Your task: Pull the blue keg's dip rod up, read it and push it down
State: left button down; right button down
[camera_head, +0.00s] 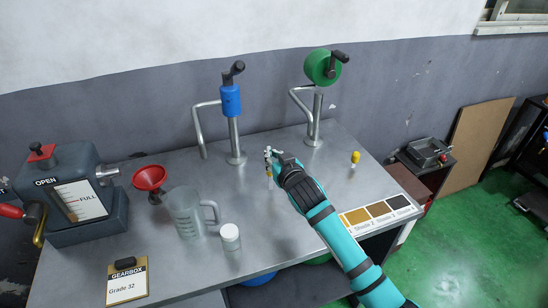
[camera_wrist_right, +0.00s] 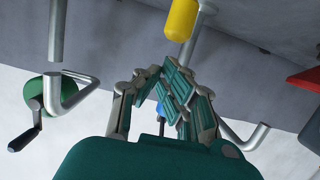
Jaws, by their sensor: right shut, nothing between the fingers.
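A small dip rod with a yellow knob (camera_head: 268,170) stands on the steel counter, in front of and right of the blue-handled pump (camera_head: 231,100). A yellow knob (camera_wrist_right: 181,18) also shows at the top edge of the right wrist view, apart from the fingers. My right gripper (camera_head: 270,153) is shut and empty, its fingertips close above the dip rod in the head view. It also shows in the wrist view (camera_wrist_right: 172,92). The blue keg (camera_head: 258,279) is mostly hidden under the counter. My left gripper is not in view.
Another yellow knob (camera_head: 355,157) stands right of the green-handled pump (camera_head: 322,67). A shade card (camera_head: 378,211) lies at the counter's right edge. A measuring jug (camera_head: 186,214), white-lidded jar (camera_head: 230,237), red funnel (camera_head: 149,178), gearbox (camera_head: 85,190) and clipboard (camera_head: 127,284) fill the left side.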

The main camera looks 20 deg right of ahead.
jog(key=shift+f, duration=0.55)
notch_tip(320, 180, down, 5)
jog(key=b, duration=0.3)
jog(key=shift+s, duration=0.1)
